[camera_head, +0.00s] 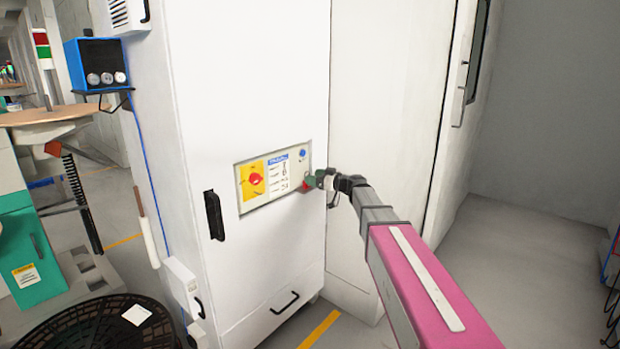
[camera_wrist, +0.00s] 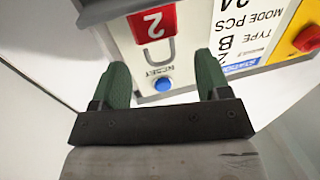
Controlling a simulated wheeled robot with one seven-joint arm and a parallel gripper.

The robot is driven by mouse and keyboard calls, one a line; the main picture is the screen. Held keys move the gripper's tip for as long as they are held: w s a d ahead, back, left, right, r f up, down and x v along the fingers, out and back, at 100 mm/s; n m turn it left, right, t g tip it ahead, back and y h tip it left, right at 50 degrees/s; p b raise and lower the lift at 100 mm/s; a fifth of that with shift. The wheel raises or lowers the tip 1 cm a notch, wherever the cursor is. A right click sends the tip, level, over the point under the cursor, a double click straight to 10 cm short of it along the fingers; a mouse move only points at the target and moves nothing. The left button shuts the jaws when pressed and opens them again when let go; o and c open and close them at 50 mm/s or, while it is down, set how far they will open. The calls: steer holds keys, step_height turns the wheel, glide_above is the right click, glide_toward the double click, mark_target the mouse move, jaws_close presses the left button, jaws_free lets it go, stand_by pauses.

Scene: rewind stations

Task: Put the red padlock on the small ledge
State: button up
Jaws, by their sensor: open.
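The red padlock (camera_wrist: 152,24), marked with a white 2, is at the control panel and looks upside down in the wrist view. Its grey shackle points toward the blue button. In the head view, a small red patch of the padlock (camera_head: 307,186) shows at the panel's lower right, partly hidden by my gripper. My gripper (camera_head: 319,180) is close to the panel. In the wrist view, the green fingers of my gripper (camera_wrist: 163,66) are apart with nothing between them; the padlock is just beyond the tips. I cannot make out the small ledge for certain.
The control panel (camera_head: 273,177) has a red knob (camera_head: 256,179) on yellow and a blue button (camera_head: 303,154). It is set in a tall white cabinet (camera_head: 240,80) with a black handle (camera_head: 213,215). Floor at the right is clear.

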steer(key=v, duration=0.9)
steer(key=s+d+f+m+g+h, duration=0.3)
steer(key=s+f+m+g+h, duration=0.4)
steer(key=s+f, duration=1)
steer(key=s+d+f+m+g+h, duration=0.1)
steer(key=s+d+f+m+h, duration=0.4)
steer(key=s+d+f+h, duration=0.4)
step_height(320, 180, down, 3)
steer(key=s+d, duration=0.1)
steer(key=s, duration=0.1)
steer(key=shift+s+r+m, duration=0.25)
steer(key=shift+s+m, duration=0.05)
steer(key=shift+s, duration=0.1)
